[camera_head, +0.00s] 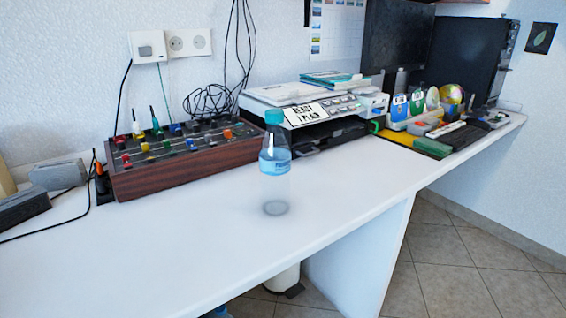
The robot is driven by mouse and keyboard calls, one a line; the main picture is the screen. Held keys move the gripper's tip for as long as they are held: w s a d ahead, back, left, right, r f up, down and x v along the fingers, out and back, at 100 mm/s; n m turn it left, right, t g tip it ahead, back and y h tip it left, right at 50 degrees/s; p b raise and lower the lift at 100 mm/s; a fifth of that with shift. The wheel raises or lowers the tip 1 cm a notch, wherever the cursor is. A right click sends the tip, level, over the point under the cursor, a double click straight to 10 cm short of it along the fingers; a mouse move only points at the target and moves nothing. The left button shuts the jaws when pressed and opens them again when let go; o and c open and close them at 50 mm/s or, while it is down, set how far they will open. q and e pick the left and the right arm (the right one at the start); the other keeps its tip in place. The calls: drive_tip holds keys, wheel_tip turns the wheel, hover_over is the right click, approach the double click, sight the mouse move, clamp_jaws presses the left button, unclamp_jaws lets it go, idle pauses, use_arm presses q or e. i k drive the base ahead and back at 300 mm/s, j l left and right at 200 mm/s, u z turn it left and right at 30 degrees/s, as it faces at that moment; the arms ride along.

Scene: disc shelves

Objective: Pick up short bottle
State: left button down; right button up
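A short clear plastic bottle (275,166) with a teal cap and a blue label stands upright on the white desk (180,255). It stands in front of the printer, a little back from the desk's front edge. Neither of my grippers shows in the head view, and nothing is touching the bottle.
A wooden box with colourful knobs (180,173) stands left and behind the bottle. A printer (330,130) with papers on top is behind it. A grey box (58,175) and cables lie at the far left. The desk front is clear.

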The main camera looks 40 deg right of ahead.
sight(275, 156)
drive_tip(key=z, duration=1.15)
